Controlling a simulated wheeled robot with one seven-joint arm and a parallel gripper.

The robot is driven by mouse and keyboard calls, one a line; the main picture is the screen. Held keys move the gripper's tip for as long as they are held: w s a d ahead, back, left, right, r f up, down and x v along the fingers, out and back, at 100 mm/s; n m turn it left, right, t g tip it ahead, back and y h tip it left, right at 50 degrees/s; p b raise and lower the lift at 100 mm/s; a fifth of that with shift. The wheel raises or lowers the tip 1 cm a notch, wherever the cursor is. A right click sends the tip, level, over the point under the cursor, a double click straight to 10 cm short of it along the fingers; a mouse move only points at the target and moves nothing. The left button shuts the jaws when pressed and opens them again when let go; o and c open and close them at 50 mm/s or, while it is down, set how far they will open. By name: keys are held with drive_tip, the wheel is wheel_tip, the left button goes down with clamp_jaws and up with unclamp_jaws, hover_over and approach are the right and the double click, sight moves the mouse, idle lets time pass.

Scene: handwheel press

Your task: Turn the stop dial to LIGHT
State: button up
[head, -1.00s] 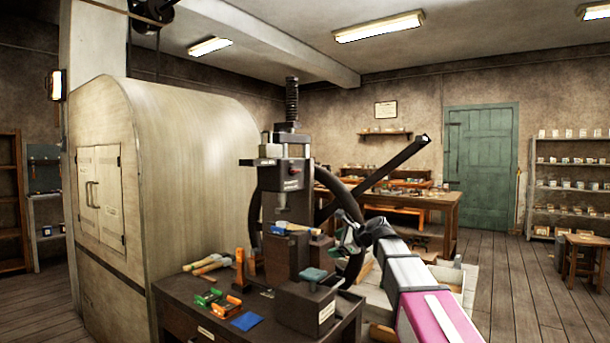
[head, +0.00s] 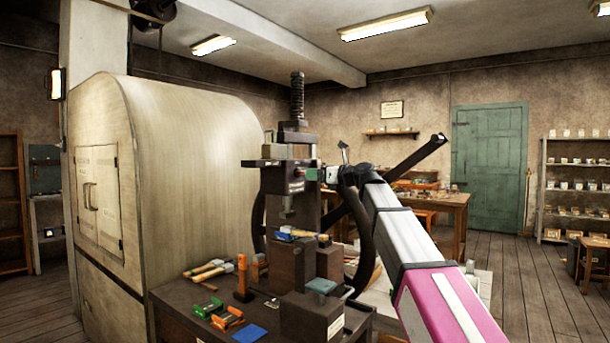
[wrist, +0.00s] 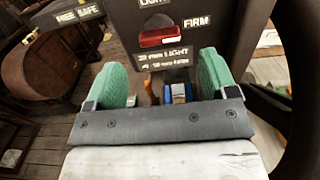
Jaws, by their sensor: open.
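The stop dial (wrist: 163,37) is a red bar lying roughly level on the dark press head in the wrist view. The LIGHT label (wrist: 155,3) is above it, partly cut off, and FIRM (wrist: 196,22) is to its right. A pale mark shows on the bar; which label it points at is unclear. My gripper (wrist: 163,72) is open, its green pads spread wide below and to either side of the dial, with nothing between them touching. In the head view my gripper (head: 322,175) is at the right side of the press head (head: 287,177), where a small red spot shows.
A blue item (head: 292,234) lies on the press bed below the head. Hammers (head: 208,270) and green and orange tools (head: 215,310) lie on the bench. The large handwheel (head: 362,240) stands behind my arm. A PRESS SAFE sign (wrist: 78,14) is at the upper left.

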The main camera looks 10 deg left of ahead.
sight(301, 173)
drive_tip(key=x, duration=0.6)
drive_tip(key=c, duration=0.9)
